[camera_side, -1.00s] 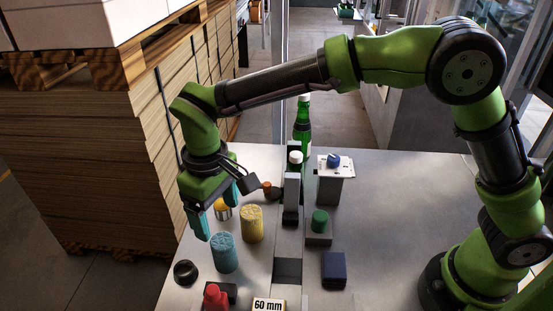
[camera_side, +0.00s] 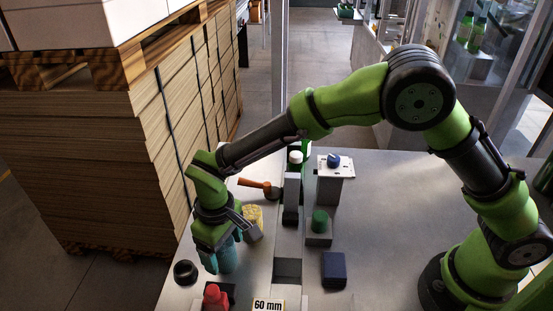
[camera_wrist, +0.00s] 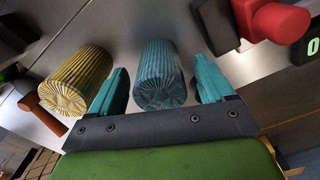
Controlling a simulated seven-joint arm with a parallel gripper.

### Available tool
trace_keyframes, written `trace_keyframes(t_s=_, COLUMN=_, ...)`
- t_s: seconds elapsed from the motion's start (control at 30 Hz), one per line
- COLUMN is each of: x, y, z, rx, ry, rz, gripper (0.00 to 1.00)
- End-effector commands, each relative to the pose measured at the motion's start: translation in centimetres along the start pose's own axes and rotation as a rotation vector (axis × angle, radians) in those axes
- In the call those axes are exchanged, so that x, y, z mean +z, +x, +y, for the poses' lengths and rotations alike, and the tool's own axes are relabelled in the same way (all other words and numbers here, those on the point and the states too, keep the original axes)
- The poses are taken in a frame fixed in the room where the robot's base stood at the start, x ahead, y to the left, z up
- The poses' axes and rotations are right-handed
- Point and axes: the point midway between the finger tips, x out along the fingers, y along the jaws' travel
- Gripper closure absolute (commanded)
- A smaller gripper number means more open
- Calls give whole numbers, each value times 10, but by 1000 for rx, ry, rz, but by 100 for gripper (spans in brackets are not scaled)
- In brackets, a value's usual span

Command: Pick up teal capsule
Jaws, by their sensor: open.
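The teal capsule (camera_wrist: 158,75) is a ribbed cylinder standing on the metal table. In the wrist view it lies between the two teal fingers of my gripper (camera_wrist: 160,90), with a small gap visible on each side. My gripper is open around it. In the side view my gripper (camera_side: 216,258) is lowered over the teal capsule (camera_side: 222,262), which is partly hidden by the fingers and wrist.
A yellow capsule (camera_wrist: 78,78) stands close beside one finger. A red object (camera_wrist: 272,20) is near the other finger. A black ring (camera_side: 185,272) and an orange-handled tool (camera_side: 262,187) are nearby. A dark blue block (camera_side: 334,269) is at right.

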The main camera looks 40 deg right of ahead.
Motion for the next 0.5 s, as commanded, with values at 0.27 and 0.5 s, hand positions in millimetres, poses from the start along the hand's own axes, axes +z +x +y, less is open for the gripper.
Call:
trace_keyframes(t_s=0.27, x=0, y=0, z=0, rx=0, ry=0, rz=0, gripper=48)
trace_keyframes(t_s=0.5, x=0, y=-1, z=0, rx=0, ry=-1, rz=0, gripper=75)
